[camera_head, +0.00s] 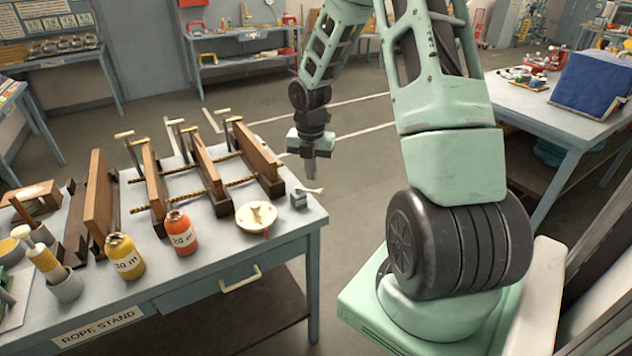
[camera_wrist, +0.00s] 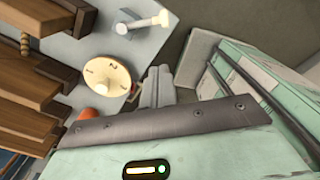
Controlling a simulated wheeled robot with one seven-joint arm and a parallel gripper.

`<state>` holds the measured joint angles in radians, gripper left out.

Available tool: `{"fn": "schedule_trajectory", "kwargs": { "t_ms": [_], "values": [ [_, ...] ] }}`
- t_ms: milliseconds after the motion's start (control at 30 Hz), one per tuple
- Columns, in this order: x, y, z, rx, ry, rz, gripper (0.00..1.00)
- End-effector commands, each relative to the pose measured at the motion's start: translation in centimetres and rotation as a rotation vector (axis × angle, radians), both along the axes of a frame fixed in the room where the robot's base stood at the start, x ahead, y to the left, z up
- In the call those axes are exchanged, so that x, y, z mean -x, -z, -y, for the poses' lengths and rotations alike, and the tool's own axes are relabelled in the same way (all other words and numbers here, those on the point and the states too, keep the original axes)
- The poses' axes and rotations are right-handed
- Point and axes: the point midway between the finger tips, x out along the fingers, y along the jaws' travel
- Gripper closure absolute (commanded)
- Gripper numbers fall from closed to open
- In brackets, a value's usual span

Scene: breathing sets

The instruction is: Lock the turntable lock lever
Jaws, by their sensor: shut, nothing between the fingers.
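The turntable is a round cream disc (camera_head: 256,215) near the right front corner of the bench. In the wrist view it shows marks on its face (camera_wrist: 107,76). The lock lever, a pale handle (camera_head: 311,190) on a small grey block (camera_head: 299,201), stands to its right. In the wrist view the lever (camera_wrist: 147,21) lies above the disc, sticking out sideways. My gripper (camera_head: 310,178) points down just behind the lever in the head view. In the wrist view its shut, empty fingers (camera_wrist: 158,84) are apart from lever and disc. Whether the lever is locked cannot be told.
An orange bottle (camera_head: 180,232) and a yellow bottle (camera_head: 124,256) stand left of the disc. Wooden uprights with ropes (camera_head: 205,172) fill the bench behind. The bench's right edge (camera_head: 322,212) is close to the lever. The floor beyond it is open.

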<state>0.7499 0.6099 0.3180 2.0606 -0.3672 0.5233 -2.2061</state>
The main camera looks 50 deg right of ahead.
Motion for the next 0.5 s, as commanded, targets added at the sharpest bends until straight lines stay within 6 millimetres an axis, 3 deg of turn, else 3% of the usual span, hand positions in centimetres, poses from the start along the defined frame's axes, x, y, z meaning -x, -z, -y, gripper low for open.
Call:
{"fn": "schedule_trajectory", "kwargs": {
  "t_ms": [233, 500],
  "values": [
    [0.0, -4.4, 0.2, 0.004, 0.003, 0.003, 1.0],
    [0.1, -6.0, 0.1, 0.001, 0.002, 0.0, 1.0]
  ]
}}
